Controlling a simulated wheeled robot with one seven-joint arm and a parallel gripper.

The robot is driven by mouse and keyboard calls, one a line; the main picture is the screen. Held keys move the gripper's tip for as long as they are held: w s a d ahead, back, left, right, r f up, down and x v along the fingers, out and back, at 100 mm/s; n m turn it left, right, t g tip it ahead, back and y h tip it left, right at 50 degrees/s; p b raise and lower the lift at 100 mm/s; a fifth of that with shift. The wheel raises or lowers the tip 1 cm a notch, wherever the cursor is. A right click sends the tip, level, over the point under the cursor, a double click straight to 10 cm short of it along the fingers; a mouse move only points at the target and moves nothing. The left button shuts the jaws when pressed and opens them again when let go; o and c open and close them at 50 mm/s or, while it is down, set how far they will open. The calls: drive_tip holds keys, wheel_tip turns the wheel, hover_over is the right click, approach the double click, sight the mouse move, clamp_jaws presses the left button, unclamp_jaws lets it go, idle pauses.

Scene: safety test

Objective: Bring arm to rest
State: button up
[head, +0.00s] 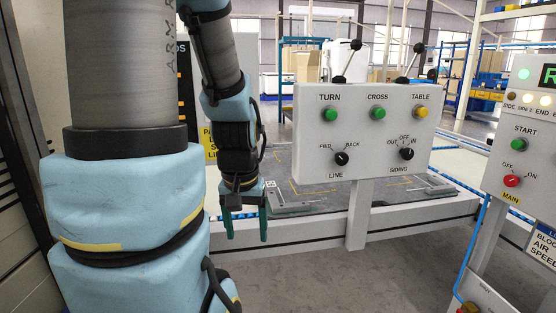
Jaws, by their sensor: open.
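My arm runs down the left side of the head view in blue padded sleeves, with its forearm reaching down toward the middle. My gripper (245,228) hangs at its end and points down. Its two green-tipped fingers are apart with nothing between them. It is to the left of and below the grey control panel (352,178), apart from it. In the picture it overlaps the near edge of the low grey table (412,221); I cannot tell the exact gap.
The panel carries green and yellow buttons, two black knobs and two levers (347,60). A second panel (520,165) at right has a green START button (521,144) and a red knob (511,181). A blue cable (471,246) runs down beside it. Grey floor shows in front.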

wheel_tip(320, 180, up, 14)
drive_tip(key=p, duration=1.1)
drive_tip(key=shift+f, duration=0.15)
